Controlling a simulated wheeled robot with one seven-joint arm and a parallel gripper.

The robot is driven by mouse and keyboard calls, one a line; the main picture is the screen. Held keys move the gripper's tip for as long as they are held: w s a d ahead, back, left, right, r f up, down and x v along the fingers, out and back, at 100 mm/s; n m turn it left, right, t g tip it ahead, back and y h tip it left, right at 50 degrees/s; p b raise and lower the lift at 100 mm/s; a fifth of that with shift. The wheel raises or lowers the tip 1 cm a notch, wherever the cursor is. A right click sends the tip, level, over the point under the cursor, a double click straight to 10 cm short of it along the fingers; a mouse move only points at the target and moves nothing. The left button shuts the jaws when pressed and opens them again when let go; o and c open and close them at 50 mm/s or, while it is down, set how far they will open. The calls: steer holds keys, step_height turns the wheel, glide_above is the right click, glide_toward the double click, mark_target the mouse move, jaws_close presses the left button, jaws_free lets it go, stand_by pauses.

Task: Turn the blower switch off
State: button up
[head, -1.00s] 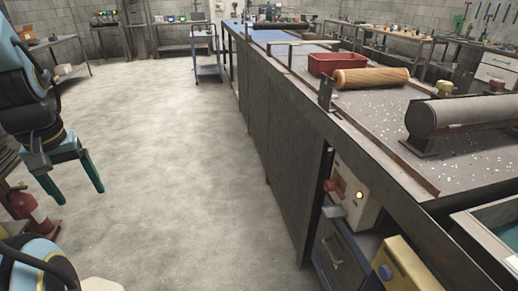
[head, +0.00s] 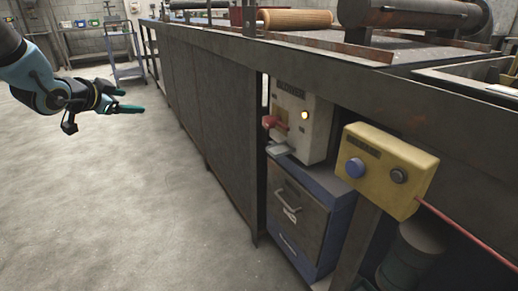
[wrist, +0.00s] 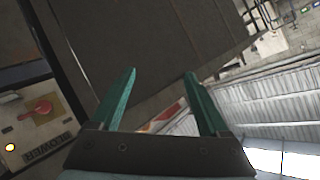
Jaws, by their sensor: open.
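The blower box (head: 312,128) is a pale panel under the bench, with a lit yellow lamp (head: 304,115) and a red switch handle (head: 271,122) on its face. In the wrist view the blower box (wrist: 30,140) is at the lower left, with its red handle (wrist: 38,108) and glowing lamp (wrist: 10,148). My gripper (head: 142,101) has green fingers and is at the left in the head view, well apart from the box. In the wrist view my gripper (wrist: 162,78) is open, with nothing between its fingers.
A yellow control box (head: 388,168) with a blue button and a dark knob hangs right of the blower box. A blue drawer cabinet (head: 300,215) stands below it. The bench's side panel (head: 210,120) runs along the aisle. The concrete floor (head: 110,200) at left is clear.

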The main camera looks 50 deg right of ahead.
steer(key=s+d+f+m+g+h+b, duration=0.55)
steer(key=s+d+m+b, duration=0.2)
steer(key=s+d, duration=0.35)
steer(key=m+g+b, duration=0.6)
steer(key=g, duration=0.2)
glide_toward(265, 123)
steer(key=shift+t, duration=0.25)
steer(key=b+x, duration=0.2)
steer(key=x, duration=0.9)
steer(key=shift+s+r, duration=0.1)
steer(key=shift+s, duration=0.15)
steer(key=shift+c, duration=0.4)
jaws_close()
